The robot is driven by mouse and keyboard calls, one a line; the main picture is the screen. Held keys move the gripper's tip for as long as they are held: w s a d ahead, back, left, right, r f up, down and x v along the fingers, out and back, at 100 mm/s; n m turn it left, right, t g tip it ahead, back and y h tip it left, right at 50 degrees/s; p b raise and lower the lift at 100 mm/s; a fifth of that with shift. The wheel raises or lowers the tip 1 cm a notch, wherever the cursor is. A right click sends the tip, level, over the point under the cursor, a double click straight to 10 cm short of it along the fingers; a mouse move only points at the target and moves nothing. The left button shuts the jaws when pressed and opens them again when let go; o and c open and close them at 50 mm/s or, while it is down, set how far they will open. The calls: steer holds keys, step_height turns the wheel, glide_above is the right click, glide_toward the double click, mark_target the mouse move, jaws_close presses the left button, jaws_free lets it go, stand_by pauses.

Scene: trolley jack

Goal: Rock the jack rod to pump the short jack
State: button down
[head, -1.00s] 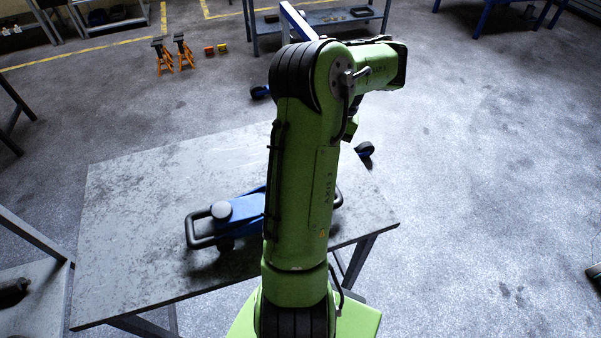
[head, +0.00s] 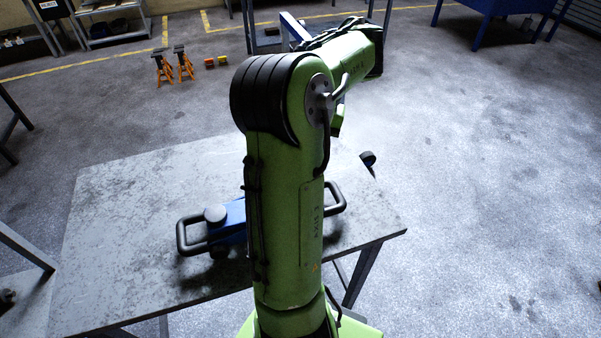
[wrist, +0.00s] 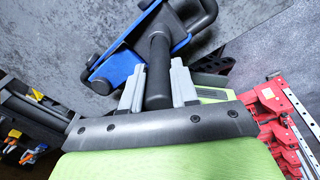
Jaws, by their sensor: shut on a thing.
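The short jack (head: 233,213) is blue with a round grey saddle and black loop handles at its ends. It sits on the grey table (head: 130,205), partly hidden behind my arm in the head view. In the wrist view the blue jack body (wrist: 118,66) is at upper centre, and the black jack rod (wrist: 158,72) runs from it down between my fingers. My gripper (wrist: 158,82) is shut on the rod, one grey finger on each side. The head view does not show my gripper or the rod; my arm covers them.
Red parts (wrist: 272,103) are at right in the wrist view. The floor at right is open.

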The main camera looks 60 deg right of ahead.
steer(key=shift+a, duration=0.2)
steer(key=d+p, duration=0.1)
steer(key=p, duration=0.1)
steer(key=s+d+y+p, duration=0.1)
steer(key=p, duration=0.2)
steer(key=shift+s+f+t, duration=0.3)
steer(key=shift+t, duration=0.1)
steer(key=s+d+p, duration=0.1)
steer(key=p, duration=0.1)
steer(key=s+d+f+t+y+p, duration=0.1)
steer(key=p, duration=0.2)
steer(key=shift+t+p, duration=0.3)
steer(key=shift+p, duration=0.05)
